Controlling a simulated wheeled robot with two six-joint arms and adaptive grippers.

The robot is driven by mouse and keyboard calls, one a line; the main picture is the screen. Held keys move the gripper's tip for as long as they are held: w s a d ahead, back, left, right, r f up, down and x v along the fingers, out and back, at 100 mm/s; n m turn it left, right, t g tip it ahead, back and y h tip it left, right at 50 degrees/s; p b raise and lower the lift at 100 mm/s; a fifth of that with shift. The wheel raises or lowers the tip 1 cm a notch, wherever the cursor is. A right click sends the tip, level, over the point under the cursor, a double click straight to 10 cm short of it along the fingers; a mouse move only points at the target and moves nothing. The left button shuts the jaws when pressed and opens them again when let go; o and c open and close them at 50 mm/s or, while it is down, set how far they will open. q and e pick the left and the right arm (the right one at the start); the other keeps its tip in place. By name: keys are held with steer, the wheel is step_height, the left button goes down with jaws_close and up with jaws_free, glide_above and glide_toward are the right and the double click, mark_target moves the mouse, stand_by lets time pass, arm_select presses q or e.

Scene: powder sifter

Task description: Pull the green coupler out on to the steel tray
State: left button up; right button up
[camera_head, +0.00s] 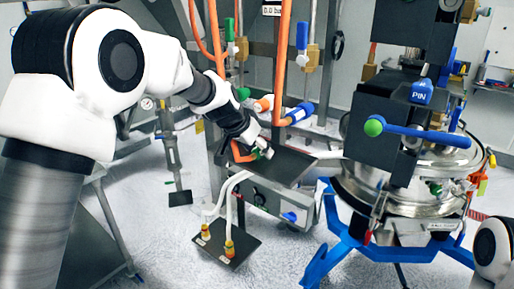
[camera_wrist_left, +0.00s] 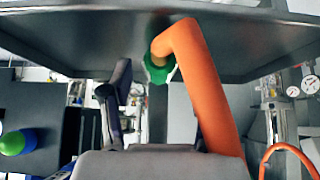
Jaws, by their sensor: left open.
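The green coupler (camera_head: 264,153) sits at the left end of the dark grey steel tray (camera_head: 287,168), partly covered by my left gripper (camera_head: 256,147). In the left wrist view the green coupler (camera_wrist_left: 158,69) is on the end of a bent orange hose (camera_wrist_left: 203,85), close under the edge of a grey plate (camera_wrist_left: 250,45), which looks like the tray. My left gripper (camera_wrist_left: 150,95) is open around or just short of the coupler. One dark finger shows left of it; the other is largely hidden by the hose. I cannot tell whether it touches. My right gripper is out of view.
A steel vessel (camera_head: 350,190) on a blue frame (camera_head: 345,245) stands right, below a black block with a blue lever (camera_head: 425,134). A lower dark plate (camera_head: 226,247) holds two brass fittings with white hoses. Orange pipes rise behind.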

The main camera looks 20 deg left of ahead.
arm_select(q)
steer(key=v, duration=1.2)
